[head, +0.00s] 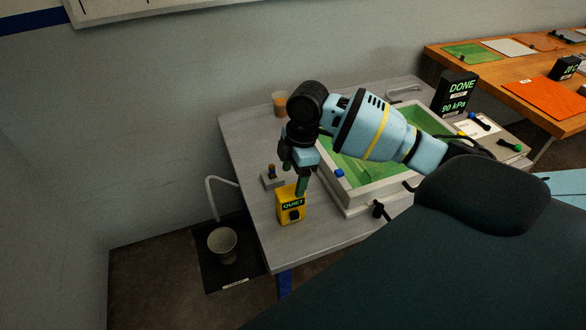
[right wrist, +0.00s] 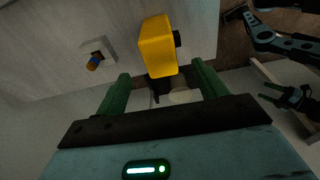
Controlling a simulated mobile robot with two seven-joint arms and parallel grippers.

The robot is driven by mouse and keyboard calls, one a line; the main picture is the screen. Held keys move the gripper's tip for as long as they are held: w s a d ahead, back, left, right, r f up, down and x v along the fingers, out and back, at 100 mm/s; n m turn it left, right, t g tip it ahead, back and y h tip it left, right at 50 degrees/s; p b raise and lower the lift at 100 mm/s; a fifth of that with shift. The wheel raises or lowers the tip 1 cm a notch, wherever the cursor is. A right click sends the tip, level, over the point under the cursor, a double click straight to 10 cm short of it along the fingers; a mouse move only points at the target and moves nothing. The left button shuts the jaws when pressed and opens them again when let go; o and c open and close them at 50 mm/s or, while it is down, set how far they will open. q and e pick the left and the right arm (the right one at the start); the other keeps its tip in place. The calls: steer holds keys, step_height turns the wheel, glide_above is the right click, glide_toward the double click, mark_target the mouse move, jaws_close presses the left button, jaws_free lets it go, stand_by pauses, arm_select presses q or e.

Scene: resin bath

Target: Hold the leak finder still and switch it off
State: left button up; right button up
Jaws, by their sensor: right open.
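The leak finder (head: 290,205) is a yellow box with a dark display reading QUIET and a black knob or button on its front. It stands upright near the front left edge of the grey bench. In the right wrist view the yellow box (right wrist: 157,45) lies ahead of the green fingers, in line with the gap between them. My right gripper (head: 296,180) is open and empty, just above and behind the box. I cannot tell whether a finger touches it.
A small switch on a grey base (head: 271,178) stands close behind the leak finder. A white-rimmed bath (head: 350,207) with green inside is to its right. An amber cup (head: 279,103) and a DONE 90 kPa display (head: 455,93) stand farther back. A bucket (head: 222,244) is on the floor.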

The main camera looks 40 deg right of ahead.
mark_target(290, 191)
arm_select(q)
steer(key=shift+f, duration=0.3)
arm_select(e)
steer(key=f, duration=0.4)
steer(key=a+f, duration=0.1)
steer(key=f, duration=0.1)
steer(key=shift+w+f, duration=0.15)
steer(key=shift+f, duration=0.1)
steer(key=c, duration=1.2)
steer(key=shift+o, duration=0.2)
arm_select(q)
steer(key=shift+c, duration=0.4)
jaws_close()
